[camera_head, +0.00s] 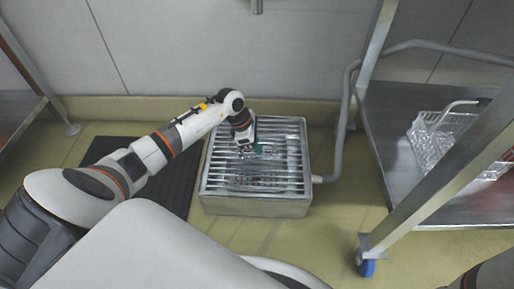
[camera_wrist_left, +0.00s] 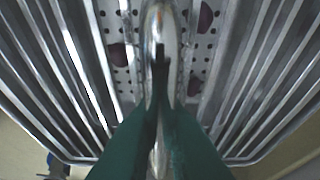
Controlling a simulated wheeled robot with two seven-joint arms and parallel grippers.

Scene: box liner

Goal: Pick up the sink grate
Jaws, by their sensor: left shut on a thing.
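The sink grate (camera_head: 285,148) is a metal frame of parallel bars over the box-shaped floor sink. In the left wrist view its slats (camera_wrist_left: 62,75) run along both sides of a thick shiny central bar. My left gripper (camera_head: 251,152) reaches down onto the middle of the grate from above. In the left wrist view its green fingers (camera_wrist_left: 160,100) are closed around the central bar. The grate appears level on the sink; any small gap below it cannot be told. My right gripper is not in view.
The floor sink (camera_head: 255,207) stands near the wall, with a grey pipe (camera_head: 346,115) at its right. A black mat (camera_head: 180,182) lies at its left. A wheeled metal cart (camera_head: 392,150) holding a wire basket (camera_head: 440,140) stands at right. A perforated plate (camera_wrist_left: 122,62) with dark patches shows below the grate.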

